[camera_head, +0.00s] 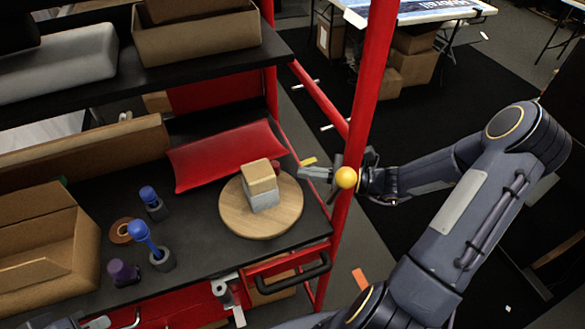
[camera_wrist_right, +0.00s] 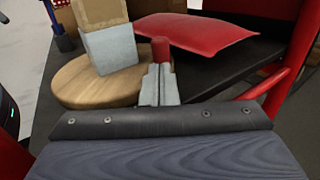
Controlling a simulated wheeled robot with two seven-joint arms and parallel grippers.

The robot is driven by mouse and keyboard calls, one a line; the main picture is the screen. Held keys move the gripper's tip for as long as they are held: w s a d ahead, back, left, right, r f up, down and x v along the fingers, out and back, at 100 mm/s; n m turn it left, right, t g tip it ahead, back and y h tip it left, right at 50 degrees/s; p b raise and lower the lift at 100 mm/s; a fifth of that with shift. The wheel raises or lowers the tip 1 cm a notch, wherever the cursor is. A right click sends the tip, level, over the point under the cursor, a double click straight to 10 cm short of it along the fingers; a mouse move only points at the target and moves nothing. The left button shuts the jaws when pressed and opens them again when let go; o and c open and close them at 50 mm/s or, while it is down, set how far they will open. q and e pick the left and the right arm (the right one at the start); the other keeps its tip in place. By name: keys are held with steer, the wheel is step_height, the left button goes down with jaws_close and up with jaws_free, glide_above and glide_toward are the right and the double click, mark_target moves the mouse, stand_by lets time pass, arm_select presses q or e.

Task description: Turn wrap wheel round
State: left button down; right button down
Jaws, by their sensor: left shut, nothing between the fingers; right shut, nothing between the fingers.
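The wrap wheel is a round wooden disc (camera_head: 240,222) lying flat on the black shelf; it also shows in the right wrist view (camera_wrist_right: 75,92). A block with a tan top and grey lower part (camera_head: 261,185) stands on it. A short red peg (camera_wrist_right: 161,48) rises near the wheel's rim. My right gripper (camera_head: 303,172) is shut and empty, with its fingertips at the rim just beside the peg. In the right wrist view the fingers (camera_wrist_right: 160,85) overlap the peg's lower part, so contact cannot be told. My left gripper (camera_head: 98,322) is shut, partly cut off at the bottom left.
A red cushion-like packet (camera_head: 225,155) lies behind the wheel. Blue-topped tools (camera_head: 142,232) and an open cardboard box (camera_head: 45,245) stand to the left. A red post (camera_head: 368,90) with a yellow ball (camera_head: 346,178) rises close to my right gripper.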

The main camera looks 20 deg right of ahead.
steer(key=shift+x, duration=2.1)
steer(key=shift+p, duration=0.3)
steer(key=shift+w+a+n+g+y, duration=0.25)
steer(key=shift+w+n+g+y, duration=0.35)
steer(key=shift+g, duration=0.4)
steer(key=shift+w+a+n+g+y, duration=0.1)
steer(key=shift+w+n+g+y, duration=0.2)
steer(key=shift+n+g, duration=0.3)
steer(key=shift+w+a+n+g+y, duration=0.15)
steer(key=shift+w+n+g+y, duration=0.15)
steer(key=shift+n+g, duration=0.8)
steer(key=shift+g, duration=0.6)
